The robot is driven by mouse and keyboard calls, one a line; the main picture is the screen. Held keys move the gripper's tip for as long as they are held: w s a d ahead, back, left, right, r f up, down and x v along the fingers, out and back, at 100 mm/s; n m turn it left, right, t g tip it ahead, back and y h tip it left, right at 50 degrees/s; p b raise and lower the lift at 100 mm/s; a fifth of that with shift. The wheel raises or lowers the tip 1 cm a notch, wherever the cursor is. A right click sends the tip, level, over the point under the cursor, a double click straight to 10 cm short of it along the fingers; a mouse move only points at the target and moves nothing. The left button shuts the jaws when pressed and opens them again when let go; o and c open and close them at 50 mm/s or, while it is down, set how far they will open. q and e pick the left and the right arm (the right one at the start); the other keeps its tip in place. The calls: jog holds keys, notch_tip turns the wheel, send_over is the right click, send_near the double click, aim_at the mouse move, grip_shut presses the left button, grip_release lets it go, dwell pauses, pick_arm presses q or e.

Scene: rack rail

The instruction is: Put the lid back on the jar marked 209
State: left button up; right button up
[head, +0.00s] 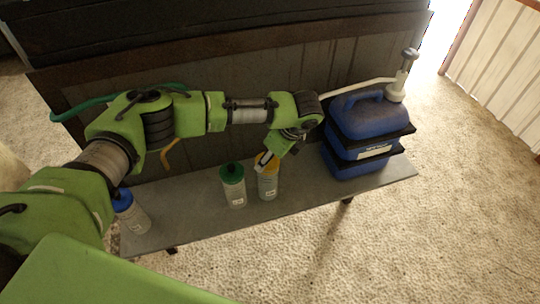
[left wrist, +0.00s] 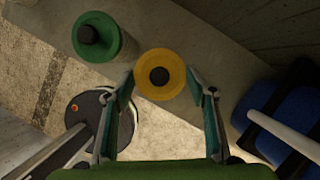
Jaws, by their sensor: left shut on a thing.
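My left gripper (head: 265,158) is shut on the yellow lid (left wrist: 160,75), which has a dark knob; its fingertips are at the lid's two sides. The lid (head: 264,163) is at the mouth of a clear jar (head: 268,186) standing upright on the bench; I cannot tell whether it is fully seated. A jar with a green lid (head: 233,188) stands just to its left, and that green lid also shows in the left wrist view (left wrist: 97,37). A jar with a blue lid (head: 133,216) stands at the bench's left end. The jar labels are too small to read. My right gripper is not in view.
A blue container with a white pump (head: 368,130) stands at the bench's right end, close to my left gripper. The narrow grey bench (head: 190,210) has bare room between the blue-lidded and green-lidded jars. A dark panel (head: 200,150) rises behind it.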

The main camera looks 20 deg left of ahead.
pick_arm(q)
jog(key=shift+p, duration=0.45)
dwell(0.5)
jog(key=o, duration=1)
jog(key=o, duration=0.5)
jog(key=shift+c, duration=0.2)
jog(key=shift+r, duration=0.1)
jog(key=shift+r+p, duration=3.45)
jog(key=shift+p, duration=0.4)
